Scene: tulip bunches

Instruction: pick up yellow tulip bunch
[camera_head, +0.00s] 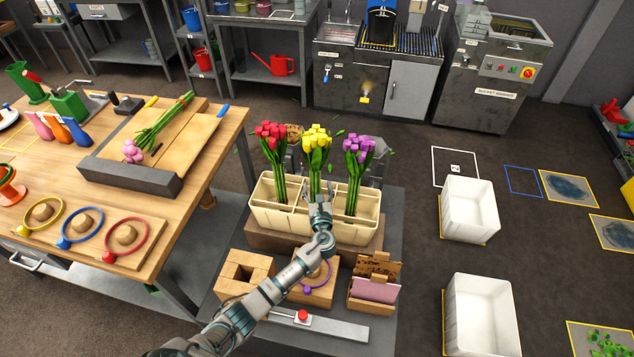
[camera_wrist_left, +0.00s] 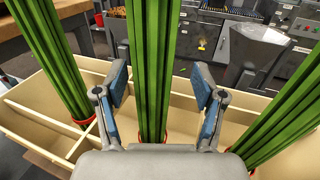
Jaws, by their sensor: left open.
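The yellow tulip bunch (camera_head: 317,146) stands upright in the middle of a cream divided planter box (camera_head: 262,213). A red tulip bunch (camera_head: 272,140) stands to its left and a purple tulip bunch (camera_head: 357,150) to its right. My left gripper (camera_head: 321,208) is at the yellow bunch's stems. In the left wrist view the left gripper (camera_wrist_left: 158,105) is open, with one blue-padded finger on each side of the middle green stems (camera_wrist_left: 151,65). Both pads look apart from the stems. The blooms are out of the wrist view. My right gripper is not seen.
Red bands hold the stem bottoms. In front of the planter sit a wooden box (camera_head: 244,270), a card holder (camera_head: 374,281) and a grey bar with a red button (camera_head: 303,316). White bins (camera_head: 468,210) stand right; a workbench (camera_head: 190,190) stands left.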

